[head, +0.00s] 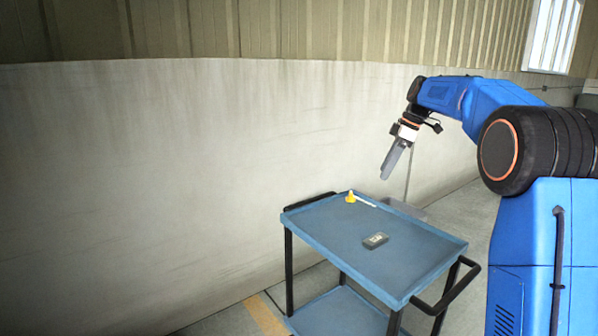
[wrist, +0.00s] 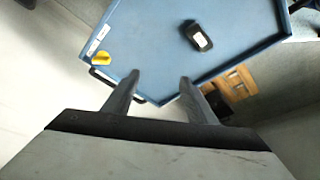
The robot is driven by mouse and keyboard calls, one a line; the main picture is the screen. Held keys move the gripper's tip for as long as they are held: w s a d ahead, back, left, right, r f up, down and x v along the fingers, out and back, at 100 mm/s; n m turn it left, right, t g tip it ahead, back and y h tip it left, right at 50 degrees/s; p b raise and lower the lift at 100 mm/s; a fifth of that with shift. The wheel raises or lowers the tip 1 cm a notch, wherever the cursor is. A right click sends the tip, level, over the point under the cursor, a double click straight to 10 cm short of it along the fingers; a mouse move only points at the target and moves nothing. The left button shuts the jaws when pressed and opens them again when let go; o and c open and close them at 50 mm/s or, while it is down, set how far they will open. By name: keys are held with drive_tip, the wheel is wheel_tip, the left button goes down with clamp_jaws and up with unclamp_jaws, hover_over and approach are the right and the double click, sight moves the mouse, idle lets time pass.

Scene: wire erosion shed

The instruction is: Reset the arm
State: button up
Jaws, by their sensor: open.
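My arm reaches in from the right in the head view, and my gripper (head: 390,172) hangs in the air above and behind the far edge of a blue cart (head: 330,237). The gripper's fingers point down and slightly left. In the wrist view my gripper (wrist: 158,82) shows two grey fingers spread apart with nothing between them. The blue cart top also shows in the wrist view (wrist: 150,40), beyond the fingertips.
A yellow-ended item with a white strip (head: 351,197) and a small dark box-like device (head: 375,240) lie on the cart top. The cart has a black handle (head: 450,290). A pale wall (head: 200,170) runs behind. A wooden item (wrist: 235,85) shows in the wrist view.

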drive_tip(key=s+a+m+t+h, duration=0.15)
drive_tip(key=s+m, duration=0.65)
drive_tip(key=s, duration=1.9)
drive_tip(key=s+d+f+m+t+h, duration=0.1)
drive_tip(key=s+f+m, duration=0.2)
drive_tip(key=s+f, duration=0.5)
drive_tip(key=s+d+f+m+t+h, duration=0.1)
drive_tip(key=s+f+m, duration=0.2)
drive_tip(key=s+f, duration=0.5)
drive_tip(key=s, duration=0.8)
drive_tip(key=shift+f+m, duration=0.25)
drive_tip(key=shift+m, duration=0.15)
